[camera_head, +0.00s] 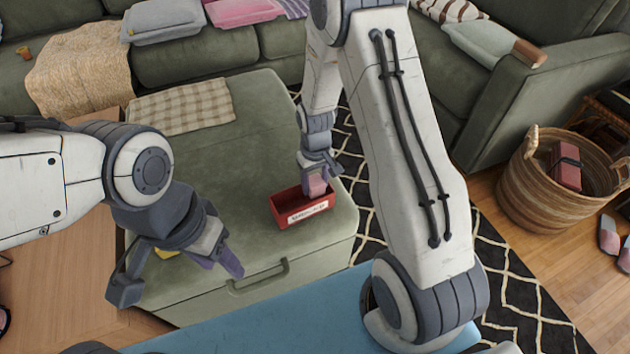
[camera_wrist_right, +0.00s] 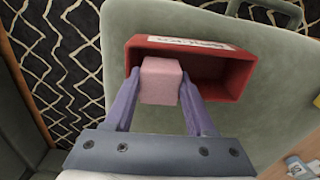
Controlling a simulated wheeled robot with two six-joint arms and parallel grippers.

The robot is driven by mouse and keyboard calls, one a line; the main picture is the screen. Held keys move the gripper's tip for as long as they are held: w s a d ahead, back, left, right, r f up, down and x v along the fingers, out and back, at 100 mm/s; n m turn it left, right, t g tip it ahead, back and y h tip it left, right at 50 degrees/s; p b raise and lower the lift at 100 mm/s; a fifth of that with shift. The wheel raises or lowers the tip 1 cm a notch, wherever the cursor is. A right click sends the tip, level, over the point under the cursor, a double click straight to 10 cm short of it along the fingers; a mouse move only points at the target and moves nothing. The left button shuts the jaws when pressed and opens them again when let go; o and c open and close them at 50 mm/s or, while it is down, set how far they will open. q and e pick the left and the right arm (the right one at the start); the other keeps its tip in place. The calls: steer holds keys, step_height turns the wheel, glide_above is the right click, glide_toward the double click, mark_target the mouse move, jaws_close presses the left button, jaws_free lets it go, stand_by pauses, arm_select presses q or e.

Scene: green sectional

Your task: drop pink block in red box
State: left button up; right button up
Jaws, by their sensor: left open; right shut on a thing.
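The red box (camera_head: 290,211) with a white label sits near the front right corner of the green ottoman (camera_head: 255,140). It also shows in the right wrist view (camera_wrist_right: 232,85), open side toward the camera. My right gripper (camera_head: 317,178) is shut on the pink block (camera_wrist_right: 160,81) and holds it over the box. In the right wrist view the block overlaps the left part of the box opening; its exact height above the box is hard to tell. My left gripper (camera_head: 185,275) is open and empty, over the ottoman's front left part.
A yellow object (camera_head: 165,253) is partly hidden behind my left gripper. A checked cloth (camera_head: 183,107) lies on the ottoman's far left. A wicker basket (camera_head: 530,190) stands on the floor at right. The ottoman's middle is clear.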

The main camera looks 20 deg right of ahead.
steer(key=o, duration=1.4)
step_height(320, 180, up, 10)
steer(key=p, duration=0.3)
steer(key=shift+r, duration=0.25)
